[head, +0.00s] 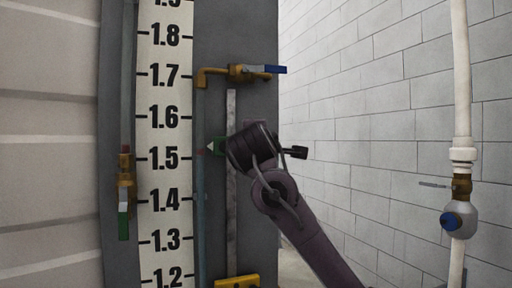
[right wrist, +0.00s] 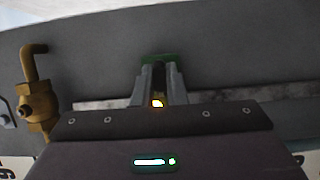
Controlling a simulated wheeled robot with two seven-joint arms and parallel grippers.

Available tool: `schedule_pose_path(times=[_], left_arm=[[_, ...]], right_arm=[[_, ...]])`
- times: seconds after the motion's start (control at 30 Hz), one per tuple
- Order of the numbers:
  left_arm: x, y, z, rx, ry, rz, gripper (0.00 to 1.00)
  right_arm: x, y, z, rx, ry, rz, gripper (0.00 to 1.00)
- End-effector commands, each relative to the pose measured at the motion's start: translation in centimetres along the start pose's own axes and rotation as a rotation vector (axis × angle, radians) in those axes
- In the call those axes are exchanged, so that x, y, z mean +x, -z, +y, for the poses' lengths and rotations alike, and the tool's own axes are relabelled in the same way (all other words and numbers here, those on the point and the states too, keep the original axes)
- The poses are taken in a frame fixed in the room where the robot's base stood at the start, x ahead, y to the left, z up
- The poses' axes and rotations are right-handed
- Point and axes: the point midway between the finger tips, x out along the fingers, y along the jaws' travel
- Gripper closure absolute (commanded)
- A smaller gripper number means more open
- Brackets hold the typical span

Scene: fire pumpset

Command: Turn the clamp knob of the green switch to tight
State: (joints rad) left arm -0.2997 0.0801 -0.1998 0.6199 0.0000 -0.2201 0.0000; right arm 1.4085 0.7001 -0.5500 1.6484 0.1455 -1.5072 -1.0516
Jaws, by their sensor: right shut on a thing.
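The green switch (head: 219,147) sits on the vertical rail (head: 231,235) beside the white scale (head: 165,120), its pale tip pointing at the scale just above the 1.5 mark. In the right wrist view the green switch (right wrist: 157,58) shows beyond my fingertips. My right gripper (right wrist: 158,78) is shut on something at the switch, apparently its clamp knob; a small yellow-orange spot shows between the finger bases. The knob's shape and turn angle are hidden. In the head view my right wrist covers the fingers and part of the switch. My left gripper is not in view.
A brass valve with a blue handle (head: 240,72) juts out above the switch. A yellow part (head: 237,282) sits low by the rail. A brass valve with a green handle (head: 124,190) is left of the scale. A white pipe (head: 461,95) stands at right. Space right of my wrist is open.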

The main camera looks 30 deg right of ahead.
Motion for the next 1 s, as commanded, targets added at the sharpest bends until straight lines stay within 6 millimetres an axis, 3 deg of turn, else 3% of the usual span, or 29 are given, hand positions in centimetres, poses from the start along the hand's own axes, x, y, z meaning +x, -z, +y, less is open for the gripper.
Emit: schedule_pose_path(times=[0.23,0.27,0.43,0.77,1.0], left_arm=[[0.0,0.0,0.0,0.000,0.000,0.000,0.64],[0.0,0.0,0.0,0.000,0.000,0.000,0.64],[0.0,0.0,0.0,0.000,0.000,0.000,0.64],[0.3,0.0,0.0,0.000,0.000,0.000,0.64],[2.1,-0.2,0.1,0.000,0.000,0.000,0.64]], right_arm=[[0.0,0.0,0.1,0.001,-0.002,0.000,1.00],[0.0,0.0,0.1,0.000,-0.002,0.000,0.87],[0.0,0.0,0.1,0.000,-0.002,0.000,0.67],[-0.5,0.0,-0.1,0.000,-0.002,0.001,0.67],[-4.4,0.0,-0.2,0.001,-0.005,0.003,0.67]])
